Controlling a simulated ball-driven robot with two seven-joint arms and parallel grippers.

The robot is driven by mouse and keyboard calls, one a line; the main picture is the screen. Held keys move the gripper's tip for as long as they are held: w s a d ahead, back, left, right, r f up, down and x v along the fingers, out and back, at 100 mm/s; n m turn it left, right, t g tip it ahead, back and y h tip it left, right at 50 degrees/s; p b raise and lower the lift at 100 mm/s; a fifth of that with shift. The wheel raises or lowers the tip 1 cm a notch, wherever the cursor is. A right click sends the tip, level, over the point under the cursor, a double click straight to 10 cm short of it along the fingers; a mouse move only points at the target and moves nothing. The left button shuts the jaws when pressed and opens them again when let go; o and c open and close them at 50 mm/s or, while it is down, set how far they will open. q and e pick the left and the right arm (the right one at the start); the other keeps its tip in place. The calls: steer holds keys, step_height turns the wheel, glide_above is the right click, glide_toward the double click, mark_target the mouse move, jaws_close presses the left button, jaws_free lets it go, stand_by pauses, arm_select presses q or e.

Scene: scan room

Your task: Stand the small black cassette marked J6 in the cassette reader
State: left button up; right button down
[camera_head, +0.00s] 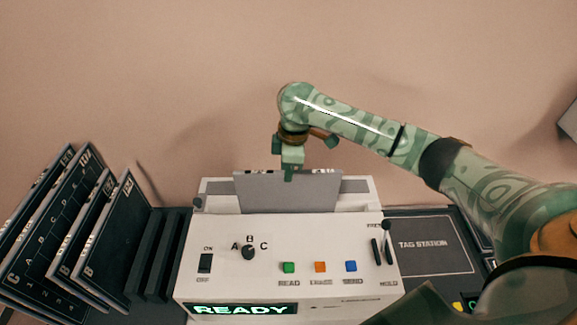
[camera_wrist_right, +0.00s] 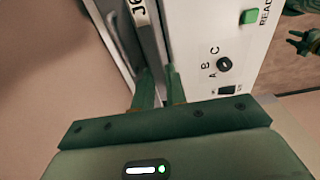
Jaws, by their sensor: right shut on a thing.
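The cassette (camera_head: 262,190) stands upright at the back of the white cassette reader (camera_head: 215,228), showing a grey face in the head view. Its lower part is hidden by the reader's top, so how deep it sits cannot be told. In the wrist view a white label (camera_wrist_right: 139,12), seemingly J6, shows on its edge. My right gripper (camera_head: 288,174) points down and is shut on the cassette's top edge; its fingers (camera_wrist_right: 160,90) also show in the wrist view. A small green part (camera_wrist_right: 303,42) at the wrist view's right may be my left gripper; its jaws are unclear.
A rack (camera_head: 160,255) at left holds several leaning black cassettes (camera_head: 105,240) and has free slots. The reader's front has a lit READY display (camera_head: 240,309), an A-B-C knob (camera_head: 248,252) and coloured buttons. A tag station (camera_head: 425,243) lies at right.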

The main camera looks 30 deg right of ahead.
steer(key=shift+f+b, duration=0.65)
steer(key=shift+f, duration=1.55)
steer(key=c, duration=1.3)
jaws_free()
steer(key=shift+c, duration=0.2)
step_height(320, 180, up, 16)
steer(key=d+p, duration=0.1)
steer(key=p, duration=0.4)
steer(key=shift+s+d, duration=0.2)
steer(key=shift+s, duration=0.15)
steer(key=shift+r, duration=0.1)
